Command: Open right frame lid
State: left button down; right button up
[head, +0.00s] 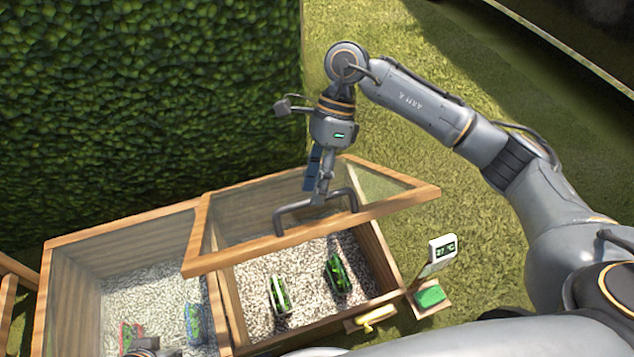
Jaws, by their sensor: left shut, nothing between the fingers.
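The right frame lid (250,252) is a wood-edged glass panel. It is tilted up over the right frame box (378,257), with a gap below its front edge. Its grey bar handle (347,192) stands on the front part of the lid. My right gripper (320,196) comes down from above, its fingers closed on the handle. Part of my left gripper (150,348) shows at the bottom left edge, low over the left frame box (42,315); it is shut and empty, mostly cut off by the picture edge.
Two trays of green plants, one nearer the left (279,295) and one to its right (338,272), stand on gravel in the right box. A display (441,249) reading about 27 °C and a green block (430,295) are beside it. A hedge (140,110) rises behind.

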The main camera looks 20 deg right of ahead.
jog(key=shift+w+f, duration=0.2)
jog(key=shift+w, duration=0.1)
jog(key=shift+s+r, duration=0.1)
jog(key=shift+r, duration=0.05)
jog(key=v, duration=1.2)
jog(key=shift+s+a, duration=0.1)
